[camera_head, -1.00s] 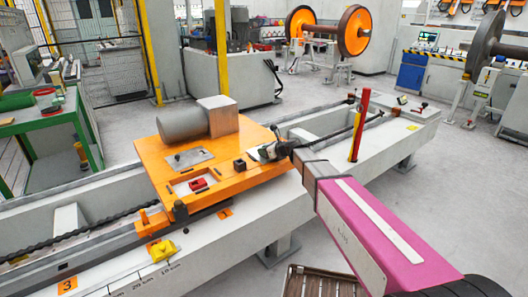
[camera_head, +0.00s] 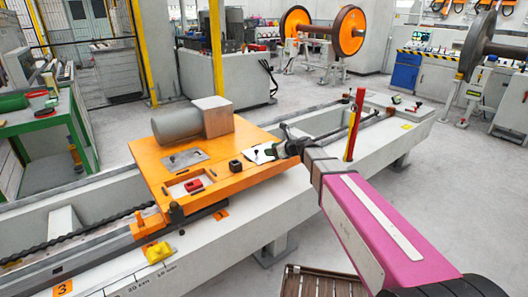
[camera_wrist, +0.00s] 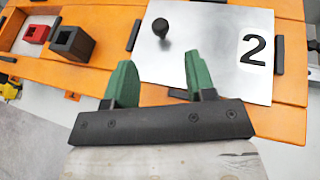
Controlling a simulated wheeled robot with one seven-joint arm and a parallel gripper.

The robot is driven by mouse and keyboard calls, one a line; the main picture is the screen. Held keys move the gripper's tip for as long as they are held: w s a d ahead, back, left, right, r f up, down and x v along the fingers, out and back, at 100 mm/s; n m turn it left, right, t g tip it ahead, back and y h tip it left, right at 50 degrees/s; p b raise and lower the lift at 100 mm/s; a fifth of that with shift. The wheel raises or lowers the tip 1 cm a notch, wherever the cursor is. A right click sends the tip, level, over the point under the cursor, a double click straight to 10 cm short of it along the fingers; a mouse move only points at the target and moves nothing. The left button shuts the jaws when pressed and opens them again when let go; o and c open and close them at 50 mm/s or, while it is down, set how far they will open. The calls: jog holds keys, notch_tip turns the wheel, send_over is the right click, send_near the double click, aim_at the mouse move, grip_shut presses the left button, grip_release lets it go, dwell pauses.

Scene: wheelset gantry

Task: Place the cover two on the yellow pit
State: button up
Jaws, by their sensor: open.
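Cover two is a grey metal plate with a black knob and a large "2" (camera_wrist: 185,62). It lies on the orange platform, bordered by short black strips, and shows partly in the head view (camera_head: 260,153). My gripper (camera_wrist: 159,66) is open and empty, its green fingers apart. The knob stands between and beyond the fingertips, and no contact shows. In the head view my gripper (camera_head: 277,145) is at the platform's right edge, beside the plate. No pit is clearly yellow; a pale rectangular recess (camera_head: 178,191) in the orange platform holds a red block (camera_head: 193,186).
The orange platform (camera_head: 228,178) also carries a grey cylinder with a block (camera_head: 180,126), another metal plate (camera_head: 185,160) and a small black box (camera_head: 235,166). A red and yellow post (camera_head: 354,125) stands close beyond my arm. A yellow part (camera_head: 157,253) sits at the front.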

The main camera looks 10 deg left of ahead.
jog(key=s+d+f+n+g+h, duration=0.1)
jog(key=s+d+f+n+h, duration=0.3)
jog(key=s+d+n, duration=0.3)
jog(key=s+d+f+n+g+h, duration=0.2)
jog(key=s+d+f+n+h, duration=0.2)
jog(key=d, duration=1.4)
jog(key=s+d+f+n+g+h, duration=0.2)
jog(key=s+d+f+n+h, duration=0.2)
jog(key=s+d+f+n, duration=0.3)
jog(key=s+d+n, duration=0.4)
jog(key=d, duration=0.1)
jog(key=shift+d+f, duration=0.25)
jog(key=shift+d, duration=0.15)
